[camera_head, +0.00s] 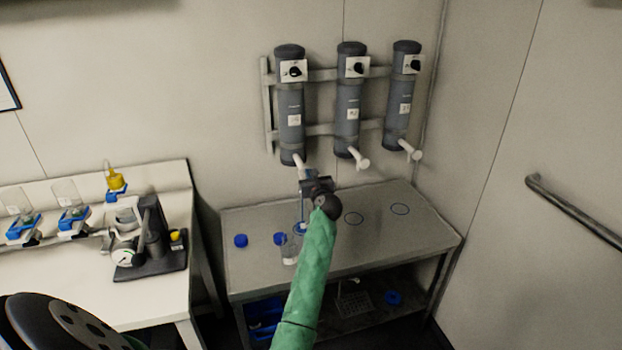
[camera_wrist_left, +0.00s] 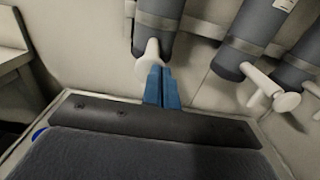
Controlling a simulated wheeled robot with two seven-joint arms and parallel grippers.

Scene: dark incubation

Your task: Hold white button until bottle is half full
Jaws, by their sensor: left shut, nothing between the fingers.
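Three grey cylinder dispensers hang on the wall, each with a white spout-like button; the left dispenser (camera_head: 290,118) has its white button (camera_head: 299,166) at its lower end. My left gripper (camera_head: 304,187) is at that button. In the left wrist view its blue fingers (camera_wrist_left: 162,86) are shut together, empty, against or just in front of the white button (camera_wrist_left: 149,60); contact is hard to tell. A clear bottle (camera_head: 290,252) stands on the table below, partly behind my green arm. A thin blue vertical line shows under the gripper; its nature and the bottle's fill level are unclear.
A lower shelf holds a rack and blue items. A white bench (camera_head: 70,290) at left holds a black pump device (camera_head: 152,245) and filter funnels.

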